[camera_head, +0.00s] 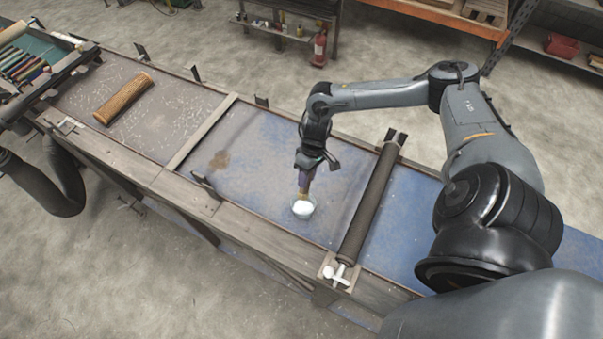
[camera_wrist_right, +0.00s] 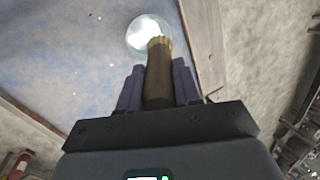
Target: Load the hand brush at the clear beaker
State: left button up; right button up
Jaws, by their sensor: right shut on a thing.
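The clear beaker (camera_head: 303,208) stands on the blue part of the table, with white stuff inside. It also shows at the top of the right wrist view (camera_wrist_right: 143,31). My right gripper (camera_head: 306,180) is above the beaker, pointing down. It is shut on the hand brush (camera_wrist_right: 158,75), whose brown handle lies between the purple fingers. The brush's yellowish end (camera_head: 302,194) is at the beaker's mouth; I cannot tell whether it touches the white stuff. My left gripper is not in view.
A dark roller (camera_head: 370,205) lies across the table right of the beaker. A brown mesh tube (camera_head: 123,98) lies on the left part, beyond a wooden crossbar (camera_head: 202,132). Several coloured tools (camera_head: 22,66) lie at the far left. The blue surface left of the beaker is clear.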

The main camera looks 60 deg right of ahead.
jog(key=shift+f+b, duration=2.75)
jog(key=shift+b, duration=0.3)
jog(key=shift+f+b, duration=0.9)
jog(key=shift+f, duration=1.6)
jog(key=shift+a, duration=0.1)
